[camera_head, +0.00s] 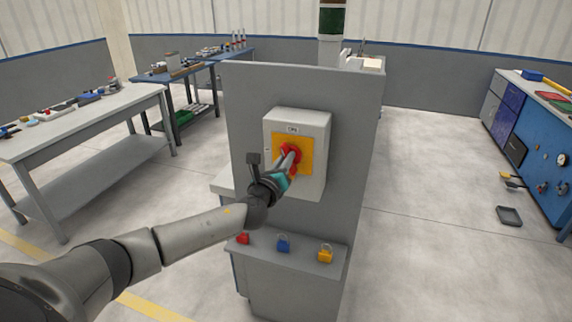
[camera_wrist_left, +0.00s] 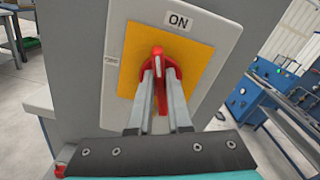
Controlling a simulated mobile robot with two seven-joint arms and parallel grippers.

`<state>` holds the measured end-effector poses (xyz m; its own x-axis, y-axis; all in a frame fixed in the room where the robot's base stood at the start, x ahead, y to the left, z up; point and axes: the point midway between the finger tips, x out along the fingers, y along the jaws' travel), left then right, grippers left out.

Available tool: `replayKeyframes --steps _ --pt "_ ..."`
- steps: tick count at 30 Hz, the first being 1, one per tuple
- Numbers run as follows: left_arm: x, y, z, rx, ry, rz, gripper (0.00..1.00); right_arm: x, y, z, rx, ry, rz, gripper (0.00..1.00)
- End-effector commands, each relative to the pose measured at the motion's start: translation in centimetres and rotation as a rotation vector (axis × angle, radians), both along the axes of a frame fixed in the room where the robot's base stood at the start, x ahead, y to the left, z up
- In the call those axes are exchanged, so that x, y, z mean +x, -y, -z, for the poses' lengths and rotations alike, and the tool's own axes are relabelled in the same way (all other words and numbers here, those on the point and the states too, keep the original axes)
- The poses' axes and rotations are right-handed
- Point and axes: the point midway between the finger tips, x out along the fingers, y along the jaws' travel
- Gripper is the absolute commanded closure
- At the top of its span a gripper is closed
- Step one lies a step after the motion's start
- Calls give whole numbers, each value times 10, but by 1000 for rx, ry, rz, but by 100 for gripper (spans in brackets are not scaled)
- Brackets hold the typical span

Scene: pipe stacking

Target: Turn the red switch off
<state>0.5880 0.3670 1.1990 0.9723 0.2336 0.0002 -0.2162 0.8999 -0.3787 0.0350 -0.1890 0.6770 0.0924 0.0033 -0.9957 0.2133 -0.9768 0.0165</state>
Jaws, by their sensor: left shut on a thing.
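The red switch (camera_head: 291,152) sits on a yellow plate (camera_head: 306,158) on the front of a light grey box (camera_head: 313,185). The box is fixed to a tall grey panel. In the left wrist view the red switch (camera_wrist_left: 158,62) shows between and just beyond my fingers, with an "ON" label (camera_wrist_left: 178,22) above it. My left gripper (camera_head: 289,160) reaches the switch from the front. It also shows in the left wrist view (camera_wrist_left: 159,84), its fingers shut on the switch's red handle. The fingers hide part of the handle. My right gripper is not in view.
A ledge below the box holds a red padlock (camera_head: 243,238), a blue padlock (camera_head: 283,245) and a yellow padlock (camera_head: 325,253). A workbench (camera_head: 95,120) stands at the left and a blue cabinet (camera_head: 540,150) at the right. The floor between is mostly clear.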

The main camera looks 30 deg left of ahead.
Motion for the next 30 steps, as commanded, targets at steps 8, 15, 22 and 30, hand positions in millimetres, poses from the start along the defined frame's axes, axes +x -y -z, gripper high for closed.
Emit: replayKeyframes --steps 8,15,22,30 --pt "-1 -2 5 -261 61 -1 100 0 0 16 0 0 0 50" --pt "-1 -3 6 -484 115 0 100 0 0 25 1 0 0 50" --pt "-2 -4 7 -696 166 0 100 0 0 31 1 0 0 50" --pt "-1 -5 8 -922 220 -1 100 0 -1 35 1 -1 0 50"
